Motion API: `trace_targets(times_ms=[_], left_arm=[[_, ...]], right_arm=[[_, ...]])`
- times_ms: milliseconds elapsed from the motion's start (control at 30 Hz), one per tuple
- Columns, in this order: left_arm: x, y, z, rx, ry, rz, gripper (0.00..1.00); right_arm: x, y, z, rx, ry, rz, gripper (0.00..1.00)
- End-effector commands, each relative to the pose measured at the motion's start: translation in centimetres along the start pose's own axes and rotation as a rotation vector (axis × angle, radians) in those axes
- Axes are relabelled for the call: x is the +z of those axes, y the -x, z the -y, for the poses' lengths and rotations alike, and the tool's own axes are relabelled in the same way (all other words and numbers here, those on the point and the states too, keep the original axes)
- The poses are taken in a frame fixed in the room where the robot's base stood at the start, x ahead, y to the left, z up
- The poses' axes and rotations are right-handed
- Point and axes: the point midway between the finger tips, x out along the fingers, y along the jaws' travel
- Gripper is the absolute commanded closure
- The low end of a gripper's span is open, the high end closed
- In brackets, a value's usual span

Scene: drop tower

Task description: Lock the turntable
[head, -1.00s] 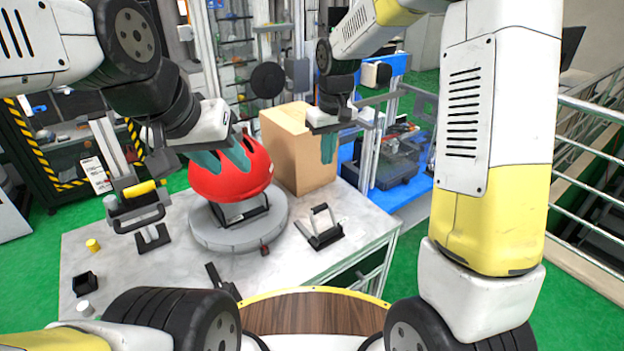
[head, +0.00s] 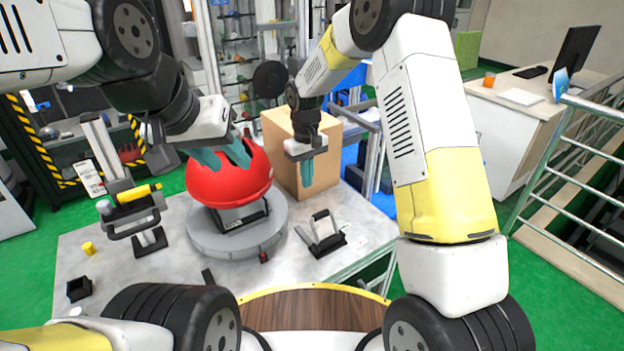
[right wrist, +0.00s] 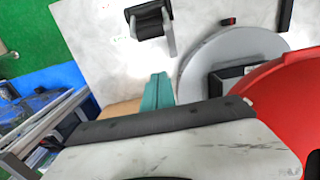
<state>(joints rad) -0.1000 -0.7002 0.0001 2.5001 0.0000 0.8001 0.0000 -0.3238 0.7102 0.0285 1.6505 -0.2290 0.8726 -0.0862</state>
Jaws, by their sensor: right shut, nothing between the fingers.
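The turntable (head: 205,238) is a round grey disc on the worktable, and its rim also shows in the right wrist view (right wrist: 200,68). A red helmet (head: 228,188) rests on a dark stand on the disc. A small dark-red knob (head: 263,257) sits at the disc's front edge, and in the right wrist view (right wrist: 228,21). My left gripper (head: 234,158) has its teal fingers spread at the helmet's top; I cannot tell if they touch. My right gripper (head: 308,174) is shut and empty, pointing down right of the helmet. Its fingers show in the right wrist view (right wrist: 157,92).
A cardboard box (head: 318,170) stands behind my right gripper. A black clamp-like device with a handle (head: 322,236) is right of the disc. A tool stand with a yellow cylinder (head: 135,195), a yellow piece (head: 88,248) and a black bin (head: 79,288) are at left.

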Motion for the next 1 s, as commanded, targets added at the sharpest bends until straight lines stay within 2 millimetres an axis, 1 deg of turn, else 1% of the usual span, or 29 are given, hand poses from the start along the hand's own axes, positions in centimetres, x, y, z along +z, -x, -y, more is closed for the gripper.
trace_targets(times_ms=[167,300,467,567,700,800,1000], left_arm=[[0.0,0.0,0.0,0.0,0.0,0.0,0.62],[0.0,0.0,0.0,0.0,0.0,0.0,0.62],[0.0,0.0,0.0,0.0,0.0,0.0,0.62],[0.0,0.0,0.0,0.0,0.0,0.001,0.62],[0.0,0.0,0.0,0.0,0.0,0.0,0.62],[0.0,0.0,0.0,0.0,0.0,0.0,0.62],[0.0,0.0,0.0,0.0,0.0,0.0,0.62]], right_arm=[[0.1,-3.2,0.0,-0.001,0.0,0.006,1.0],[0.2,-6.3,0.0,-0.001,0.0,0.007,1.0],[0.2,-9.6,0.0,-0.001,0.0,0.006,1.0],[1.7,-8.6,-0.1,0.0,-0.002,0.0,1.0],[3.2,-8.1,0.0,0.0,-0.001,0.001,1.0],[3.7,-8.0,0.0,0.0,-0.001,0.001,1.0],[3.9,-7.9,0.0,0.0,-0.001,0.001,1.0]])
